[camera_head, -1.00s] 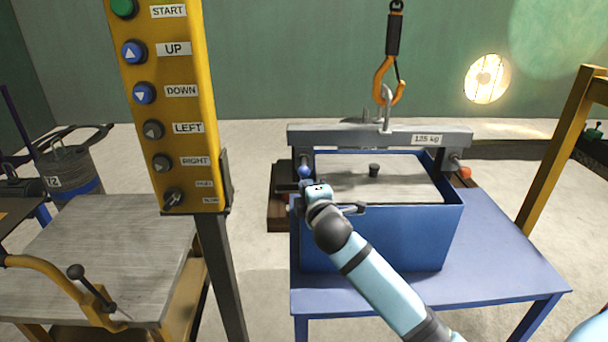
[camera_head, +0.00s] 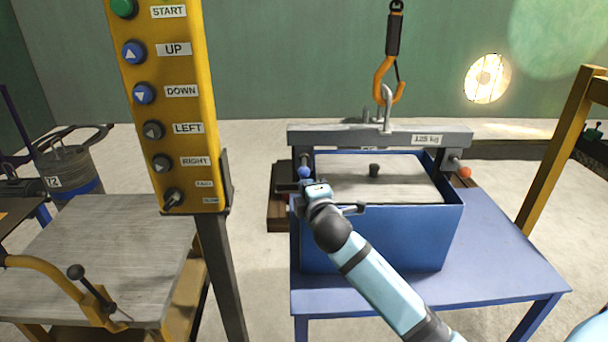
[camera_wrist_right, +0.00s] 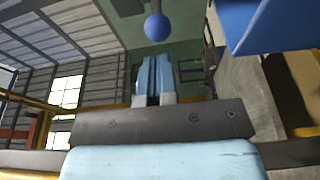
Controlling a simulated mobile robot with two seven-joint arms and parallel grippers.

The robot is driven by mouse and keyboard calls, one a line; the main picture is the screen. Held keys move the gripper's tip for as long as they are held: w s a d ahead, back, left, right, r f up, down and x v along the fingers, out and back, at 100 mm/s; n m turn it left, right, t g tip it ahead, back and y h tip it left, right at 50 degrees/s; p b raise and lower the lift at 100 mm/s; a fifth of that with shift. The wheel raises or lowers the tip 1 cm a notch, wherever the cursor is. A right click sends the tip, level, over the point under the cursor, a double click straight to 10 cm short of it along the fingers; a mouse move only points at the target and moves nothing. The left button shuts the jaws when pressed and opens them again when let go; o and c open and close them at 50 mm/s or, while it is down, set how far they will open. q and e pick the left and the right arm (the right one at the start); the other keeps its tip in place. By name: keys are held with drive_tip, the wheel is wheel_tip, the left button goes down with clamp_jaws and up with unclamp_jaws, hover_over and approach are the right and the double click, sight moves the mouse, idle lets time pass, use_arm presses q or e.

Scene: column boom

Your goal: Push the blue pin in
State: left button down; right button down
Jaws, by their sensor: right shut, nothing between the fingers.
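The blue pin shows as a round blue knob (camera_head: 305,172) at the left end of the grey lifting beam (camera_head: 350,136), beside the blue box's upper left edge. In the right wrist view the blue knob (camera_wrist_right: 157,27) is just beyond the fingertips, with a gap showing in the picture. The pin's shaft is mostly hidden. My left gripper is not in view.
The blue box (camera_head: 400,235) stands on a blue table (camera_head: 500,270). An orange hook (camera_head: 384,80) holds the beam's shackle. An orange knob (camera_head: 464,172) is at the beam's right end. A yellow button column (camera_head: 170,120) stands left, beside a grey-topped bench (camera_head: 110,250).

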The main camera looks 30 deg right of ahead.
sight(308, 175)
drive_tip(key=shift+w+d+p, duration=0.2)
drive_tip(key=shift+w+d, duration=0.4)
drive_tip(key=shift+w, duration=0.35)
drive_tip(key=shift+w+d+p, duration=0.2)
drive_tip(key=shift+w+d, duration=0.35)
drive_tip(key=shift+w, duration=0.45)
drive_tip(key=shift+w+d+p, duration=0.2)
drive_tip(key=shift+w+d, duration=0.4)
drive_tip(key=shift+w, duration=0.35)
drive_tip(key=s+a+p, duration=0.2)
drive_tip(key=s+a, duration=0.1)
drive_tip(key=s, duration=0.3)
drive_tip(key=shift+a, duration=0.35)
